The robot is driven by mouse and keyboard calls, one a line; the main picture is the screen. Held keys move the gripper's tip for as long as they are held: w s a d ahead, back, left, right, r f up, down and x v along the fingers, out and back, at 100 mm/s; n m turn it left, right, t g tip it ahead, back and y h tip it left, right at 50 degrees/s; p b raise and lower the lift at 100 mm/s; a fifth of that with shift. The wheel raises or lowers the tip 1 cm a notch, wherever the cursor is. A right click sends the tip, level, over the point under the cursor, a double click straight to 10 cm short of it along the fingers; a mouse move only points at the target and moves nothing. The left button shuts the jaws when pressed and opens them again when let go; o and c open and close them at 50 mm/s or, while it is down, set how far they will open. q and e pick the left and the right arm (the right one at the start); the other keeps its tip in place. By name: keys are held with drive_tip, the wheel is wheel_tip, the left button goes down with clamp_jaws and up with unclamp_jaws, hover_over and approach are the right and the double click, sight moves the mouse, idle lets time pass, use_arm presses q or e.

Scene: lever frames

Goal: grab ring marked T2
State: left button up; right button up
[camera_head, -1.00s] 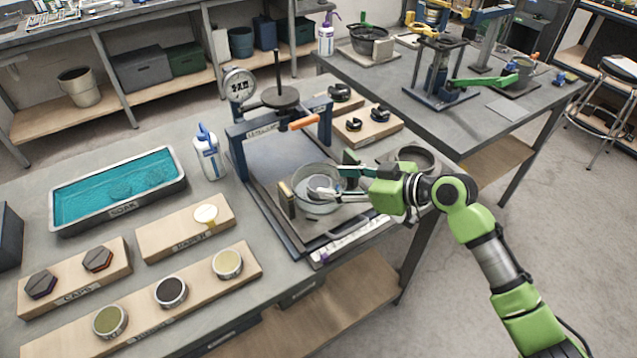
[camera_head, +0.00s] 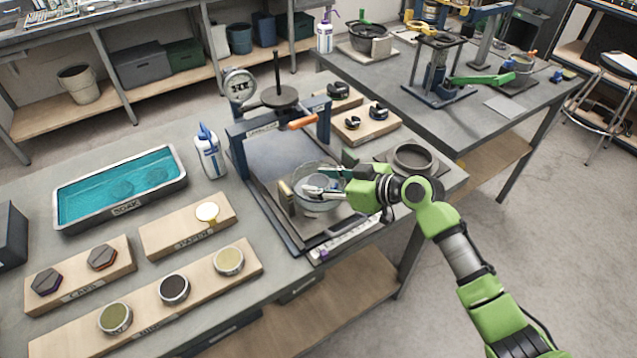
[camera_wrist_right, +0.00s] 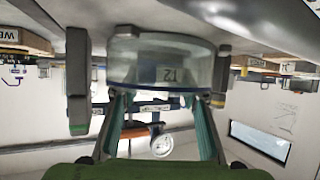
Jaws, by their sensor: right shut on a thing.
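The ring marked T2 (camera_head: 319,206) is a clear, wide cylinder on the base of the blue press frame (camera_head: 241,152). In the right wrist view the ring (camera_wrist_right: 160,62) sits between the two fingers, and its T2 label shows upside down. My right gripper (camera_head: 322,186) comes in from the right and is shut on the ring; it also shows in the right wrist view (camera_wrist_right: 150,84). The fingers hide part of the ring and its inside in the head view. My left gripper is not in view.
A dial gauge (camera_head: 240,86) and an orange-handled lever (camera_head: 302,122) stand above the press. A white bottle (camera_head: 209,155) and a teal soak tray (camera_head: 62,215) are to the left.

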sight(322, 185)
drive_tip(key=shift+f, duration=0.15)
drive_tip(key=shift+r, duration=0.2)
drive_tip(key=r, duration=0.2)
drive_tip(key=r+b, duration=0.1)
drive_tip(key=shift+s+r, duration=0.25)
drive_tip(key=s+r+b, duration=0.2)
drive_tip(key=s+r, duration=0.7)
drive_tip(key=s, duration=0.4)
drive_tip(key=s+d+f, duration=0.2)
drive_tip(key=s+d, duration=0.2)
drive_tip(key=d, duration=0.4)
drive_tip(key=s+d+f, duration=0.2)
drive_tip(key=s+d, duration=0.2)
drive_tip(key=d, duration=0.4)
drive_tip(key=w+a+r+m+g+h+p, duration=0.1)
drive_tip(key=w+a+r+p, duration=0.1)
drive_tip(key=a+r, duration=0.4)
drive_tip(key=w+a+r+m+g+h+p, duration=0.1)
drive_tip(key=a+r+p, duration=0.4)
drive_tip(key=r, duration=0.9)
drive_tip(key=w+a+r+m+g+h+p, duration=0.1)
drive_tip(key=w+a+r+p, duration=0.3)
drive_tip(key=a+r, duration=0.4)
drive_tip(key=shift+w+a+r+g+h, duration=0.15)
drive_tip(key=shift+a+r+g+h, duration=0.2)
drive_tip(key=shift+r+h, duration=0.5)
